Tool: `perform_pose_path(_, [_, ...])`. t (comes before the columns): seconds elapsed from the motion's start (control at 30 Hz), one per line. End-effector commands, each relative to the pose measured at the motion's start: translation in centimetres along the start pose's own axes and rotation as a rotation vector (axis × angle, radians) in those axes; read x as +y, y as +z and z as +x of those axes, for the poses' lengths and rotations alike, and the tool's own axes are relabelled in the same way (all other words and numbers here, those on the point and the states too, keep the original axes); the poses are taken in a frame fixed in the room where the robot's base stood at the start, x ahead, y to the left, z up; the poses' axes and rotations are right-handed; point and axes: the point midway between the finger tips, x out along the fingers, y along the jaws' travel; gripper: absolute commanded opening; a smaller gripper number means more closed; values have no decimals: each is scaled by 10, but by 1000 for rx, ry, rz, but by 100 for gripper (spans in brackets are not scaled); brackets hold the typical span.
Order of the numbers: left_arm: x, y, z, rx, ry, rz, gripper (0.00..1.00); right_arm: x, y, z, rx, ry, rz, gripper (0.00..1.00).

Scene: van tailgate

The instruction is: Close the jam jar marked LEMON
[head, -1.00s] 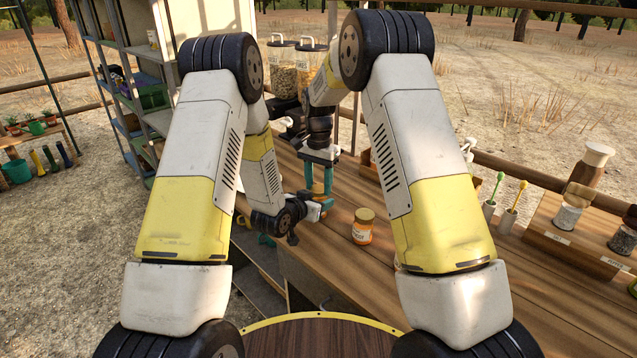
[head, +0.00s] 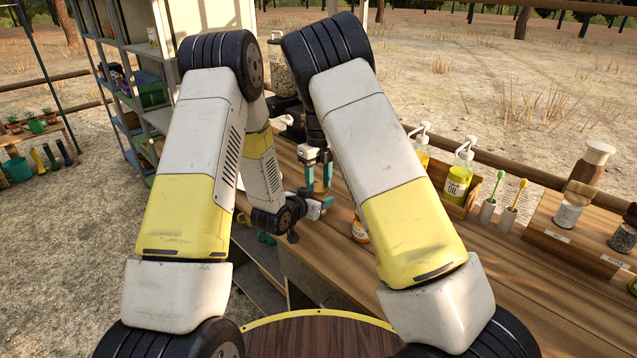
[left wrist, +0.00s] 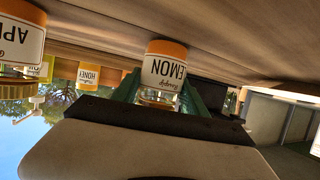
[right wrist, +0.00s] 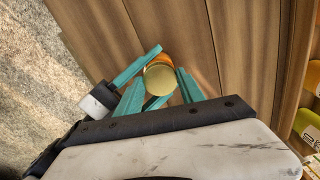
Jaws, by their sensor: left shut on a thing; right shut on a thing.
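The LEMON jar (left wrist: 165,70) has a white label and orange contents. It shows upside down in the left wrist view, between the teal fingers of my left gripper (head: 326,203), which is shut on it. My right gripper (head: 318,178) points down from above, shut on the gold lid (right wrist: 160,80). In the right wrist view, the lid lies over the orange jar, with my left gripper's fingers (right wrist: 138,66) coming in from the left. I cannot tell how far the lid is seated. In the head view the LEMON jar is mostly hidden by the grippers.
A jar whose label starts with AP (left wrist: 20,45) stands close by, partly behind my right arm in the head view (head: 360,233). A HONEY jar (left wrist: 88,78) stands farther off. Pump bottles (head: 458,180) and toothbrush cups (head: 488,210) are at the right. The table front (head: 480,285) is clear.

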Motion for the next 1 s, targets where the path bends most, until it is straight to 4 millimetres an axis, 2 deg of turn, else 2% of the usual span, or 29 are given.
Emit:
perform_pose_path(0.1, [1,0,0,0,1,0,0,0,1,0,0,-2,279,8])
perform_pose_path(0.23, [1,0,0,0,1,0,0,0,0,0,-1,0,493,8])
perform_pose_path(0.37, [1,0,0,0,1,0,0,-1,1,0,-3,1,583,8])
perform_pose_path(0.63, [1,0,0,-1,2,0,0,-1,1,0,-3,1,590,8])
perform_pose_path(0.67, [1,0,0,-1,2,0,0,-1,1,0,-3,1,590,47])
perform_pose_path(0.77, [1,0,0,-1,2,0,0,-1,1,0,-3,1,589,67])
perform_pose_path(1.0, [1,0,0,-1,2,0,0,-1,0,0,-1,1,589,67])
